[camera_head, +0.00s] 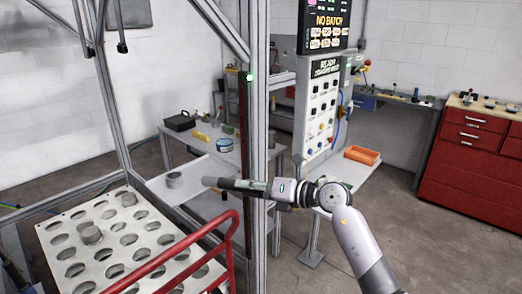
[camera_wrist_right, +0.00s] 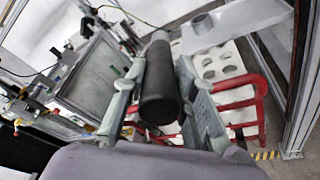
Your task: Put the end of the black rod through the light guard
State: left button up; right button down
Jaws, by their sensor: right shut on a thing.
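The black rod (camera_head: 224,184) is held nearly level in my right gripper (camera_head: 262,188), and its free end points left. In the right wrist view the rod (camera_wrist_right: 160,82) lies between the two fingers, which are shut on it. The light guard appears to be the dark reddish strip (camera_head: 243,125) along an upright metal post, with a green lamp (camera_head: 250,77) near its top. In the head view the gripper and rod cross in front of the post, and the rod's end shows left of it. The depth between rod and strip is hard to tell. My left gripper is not in view.
A white plate with round holes (camera_head: 108,238) lies at lower left, with a red tube rail (camera_head: 190,240) in front. A grey cylinder (camera_head: 174,180) stands on a shelf behind.

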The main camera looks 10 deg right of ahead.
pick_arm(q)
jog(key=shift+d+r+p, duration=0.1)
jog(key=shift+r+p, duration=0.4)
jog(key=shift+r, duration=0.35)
pick_arm(e)
jog(key=w+d+r+m+t+h, duration=0.1)
jog(key=w+d+r+m+t, duration=0.1)
jog(key=w+d+r+t, duration=0.2)
jog(key=shift+w+r+m, duration=0.2)
jog(key=shift+r+m, duration=0.1)
jog(key=shift+r, duration=0.6)
pick_arm(q)
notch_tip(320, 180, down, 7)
jog(key=b, duration=0.7)
pick_arm(e)
jog(key=x, duration=1.5)
jog(key=shift+w, duration=0.4)
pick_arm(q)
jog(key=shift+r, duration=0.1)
